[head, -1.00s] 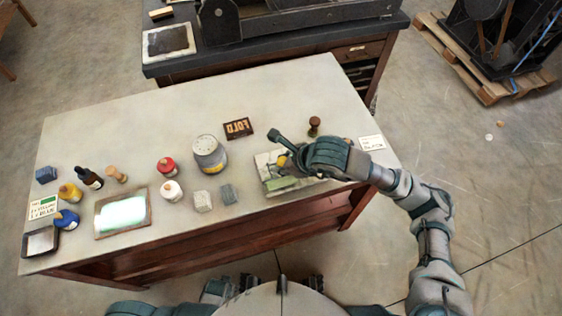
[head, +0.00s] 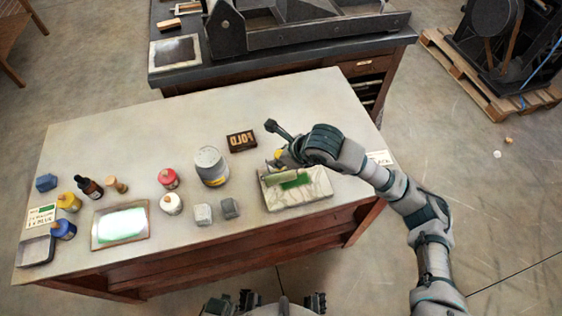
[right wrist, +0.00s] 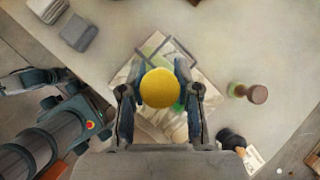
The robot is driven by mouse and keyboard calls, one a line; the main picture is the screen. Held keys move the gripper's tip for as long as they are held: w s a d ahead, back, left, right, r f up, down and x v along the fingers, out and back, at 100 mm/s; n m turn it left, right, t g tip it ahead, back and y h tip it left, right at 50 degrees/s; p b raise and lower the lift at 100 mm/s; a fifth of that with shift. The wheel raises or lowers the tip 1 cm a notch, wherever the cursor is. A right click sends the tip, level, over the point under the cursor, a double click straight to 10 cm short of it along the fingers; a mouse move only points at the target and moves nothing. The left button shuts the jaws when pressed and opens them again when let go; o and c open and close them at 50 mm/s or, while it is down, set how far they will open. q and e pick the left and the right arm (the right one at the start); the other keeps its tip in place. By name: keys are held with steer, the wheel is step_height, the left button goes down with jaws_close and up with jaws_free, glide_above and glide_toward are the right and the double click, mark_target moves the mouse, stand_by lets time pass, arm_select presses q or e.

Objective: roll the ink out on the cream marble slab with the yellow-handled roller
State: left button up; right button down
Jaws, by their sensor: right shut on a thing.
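The cream marble slab (head: 300,201) lies near the right front part of the table, with a green ink patch (head: 297,182) on its top. My right gripper (head: 285,156) is over the slab's far side, shut on the yellow handle (head: 278,155) of the roller. The roller's cylinder (head: 281,178) is low over the slab beside the ink; I cannot tell whether it touches. In the right wrist view, the round yellow handle end (right wrist: 160,88) sits between both fingers and hides most of the roller. The slab (right wrist: 120,78) shows around it.
Two grey blocks (head: 203,214) and a grey can (head: 211,166) stand left of the slab. A dark FOLD block (head: 241,141) lies behind.

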steer(key=shift+w+a, duration=0.7)
steer(key=shift+w, duration=1.2)
steer(key=shift+s+d, duration=0.3)
steer(key=shift+s, duration=0.55)
steer(key=shift+s+d, duration=0.3)
steer(key=shift+s, duration=0.55)
steer(key=shift+s+d, duration=0.3)
steer(key=shift+s, duration=0.55)
steer(key=s+d, duration=0.2)
steer(key=s, duration=0.4)
steer(key=shift+r, duration=0.15)
step_height(320, 180, up, 4)
steer(key=shift+f+p, duration=0.1)
steer(key=shift+p, duration=0.9)
steer(key=shift+w, duration=0.15)
